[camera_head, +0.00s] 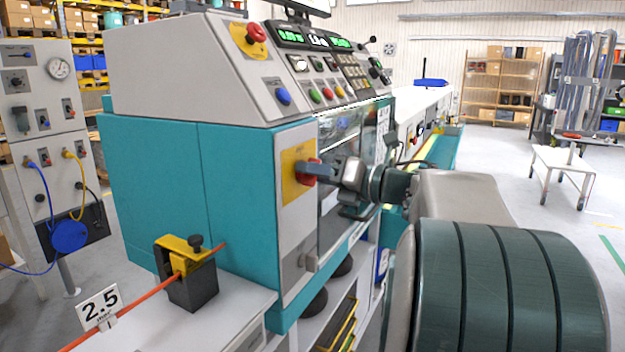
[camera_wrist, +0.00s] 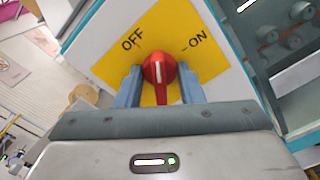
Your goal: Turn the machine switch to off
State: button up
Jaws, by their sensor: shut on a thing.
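The machine switch (camera_head: 303,173) is a red knob on a yellow plate (camera_head: 291,157) on the teal and white machine's front corner. In the wrist view the red switch (camera_wrist: 160,72) has a white line running roughly up and down. The yellow plate (camera_wrist: 110,62) reads OFF at upper left and ON at upper right. The line's upper end lies between the two words. My gripper (camera_head: 322,170) reaches in from the right. In the wrist view my gripper (camera_wrist: 160,84) has one blue-grey finger on each side of the knob and is shut on it.
A red emergency button (camera_head: 256,33) and a control panel (camera_head: 320,66) sit above. An orange cable runs through a black and yellow clamp (camera_head: 187,272) on the bench at lower left. A white trolley (camera_head: 562,163) stands at right; the floor between is clear.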

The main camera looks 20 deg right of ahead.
jog(key=shift+f+n+b, duration=0.2)
jog(key=shift+n+b, duration=2.9)
jog(key=shift+b, duration=2.3)
jog(key=o, duration=0.7)
jog(key=shift+r, duration=0.15)
jog(key=shift+o, duration=0.2)
jog(key=shift+s, duration=0.1)
jog(key=b+v, duration=0.2)
jog(key=v, duration=0.6)
